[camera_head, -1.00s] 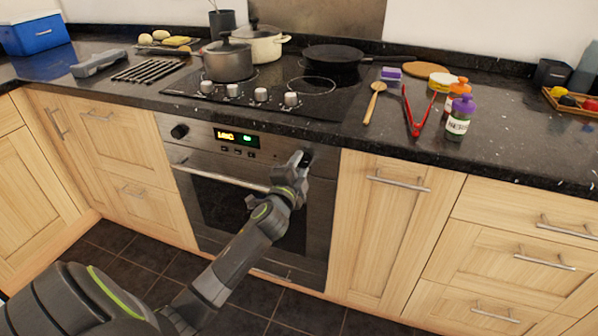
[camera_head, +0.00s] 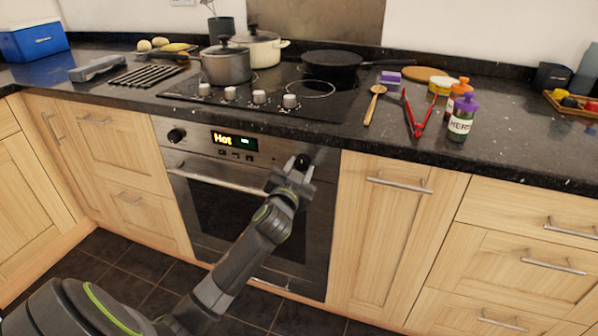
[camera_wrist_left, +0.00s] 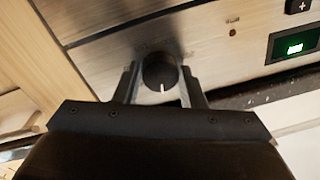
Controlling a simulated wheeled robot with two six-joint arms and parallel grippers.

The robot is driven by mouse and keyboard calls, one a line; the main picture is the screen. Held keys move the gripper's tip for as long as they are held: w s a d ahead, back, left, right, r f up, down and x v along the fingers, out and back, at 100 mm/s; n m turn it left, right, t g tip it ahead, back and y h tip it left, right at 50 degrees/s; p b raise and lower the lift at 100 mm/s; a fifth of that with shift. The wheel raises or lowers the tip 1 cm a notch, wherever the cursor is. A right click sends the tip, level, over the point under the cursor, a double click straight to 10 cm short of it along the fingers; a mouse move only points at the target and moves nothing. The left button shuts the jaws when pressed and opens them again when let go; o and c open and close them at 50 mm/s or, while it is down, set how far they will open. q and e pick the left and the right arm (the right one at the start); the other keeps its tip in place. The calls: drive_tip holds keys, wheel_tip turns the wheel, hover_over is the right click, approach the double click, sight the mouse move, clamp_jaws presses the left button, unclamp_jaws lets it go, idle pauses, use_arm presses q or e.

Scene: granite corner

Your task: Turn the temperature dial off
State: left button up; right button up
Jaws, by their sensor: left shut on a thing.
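The oven (camera_head: 245,200) is set under the counter. Its right-hand dial (camera_head: 302,161) is a round black knob at the right end of the front panel. My left gripper (camera_head: 299,170) is at this dial, partly covering it. In the left wrist view the dial (camera_wrist_left: 159,70) sits between the two fingers of my left gripper (camera_wrist_left: 158,84), which is shut on it. The dial's white mark points down toward the gripper's palm in that view. The panel display (camera_head: 235,141) reads "Hot" in amber, with small green characters beside it. My right gripper is not in view.
Another black knob (camera_head: 177,135) is at the panel's left end. The oven handle (camera_head: 215,178) runs below the panel. Above, the counter's hob has several knobs along its front, pots (camera_head: 226,66) and a frying pan (camera_head: 332,63). The floor before the oven is clear.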

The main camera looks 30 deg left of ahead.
use_arm(q)
drive_tip(key=shift+f+n, duration=0.1)
drive_tip(key=shift+n, duration=1)
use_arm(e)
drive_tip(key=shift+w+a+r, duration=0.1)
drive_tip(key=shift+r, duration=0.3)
use_arm(q)
drive_tip(key=o, duration=1)
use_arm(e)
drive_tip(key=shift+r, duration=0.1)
use_arm(q)
drive_tip(key=shift+r+p+v, duration=0.2)
drive_tip(key=shift+p+v, duration=0.1)
drive_tip(key=shift+v, duration=8.45)
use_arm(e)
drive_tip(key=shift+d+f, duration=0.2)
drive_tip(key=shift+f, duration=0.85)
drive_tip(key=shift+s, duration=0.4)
